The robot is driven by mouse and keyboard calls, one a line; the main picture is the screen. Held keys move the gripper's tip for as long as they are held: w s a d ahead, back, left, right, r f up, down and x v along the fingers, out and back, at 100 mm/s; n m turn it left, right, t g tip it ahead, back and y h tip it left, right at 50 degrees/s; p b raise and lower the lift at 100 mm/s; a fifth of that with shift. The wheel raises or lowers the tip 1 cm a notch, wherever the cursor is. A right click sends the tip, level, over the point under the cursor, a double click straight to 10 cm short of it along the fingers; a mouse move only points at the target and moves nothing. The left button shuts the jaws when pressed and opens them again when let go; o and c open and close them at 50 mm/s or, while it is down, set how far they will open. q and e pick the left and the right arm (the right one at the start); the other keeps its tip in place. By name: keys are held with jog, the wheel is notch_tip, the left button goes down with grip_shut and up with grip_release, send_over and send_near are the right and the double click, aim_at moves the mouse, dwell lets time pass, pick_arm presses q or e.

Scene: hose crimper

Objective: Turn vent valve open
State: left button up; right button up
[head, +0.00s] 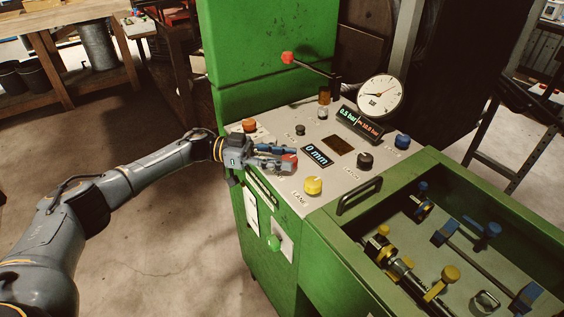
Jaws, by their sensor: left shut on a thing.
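My left gripper (287,161) reaches in from the left over the sloped grey control panel (322,196) of the green machine. Its fingers are shut on a red knob (290,158) near the panel's left part, and they hide much of it. No readable label shows which control is the vent valve, and I cannot tell how far the red knob is turned. A round white gauge (381,96) stands at the panel's back right. Its fine markings are too small to read. My right gripper is not in view.
Close to my left gripper are a yellow knob (313,186), an orange knob (249,125) and a blue display (316,155). A red-tipped lever (288,58) rises behind. A green open bin (453,237) with metal fittings stands at right. The floor at left is clear.

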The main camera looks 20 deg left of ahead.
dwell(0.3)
pick_arm(q)
jog(key=o, duration=0.9)
jog(key=shift+d, duration=0.1)
jog(key=s+a, duration=0.1)
jog(key=a, duration=1.1)
jog(key=shift+s, duration=0.1)
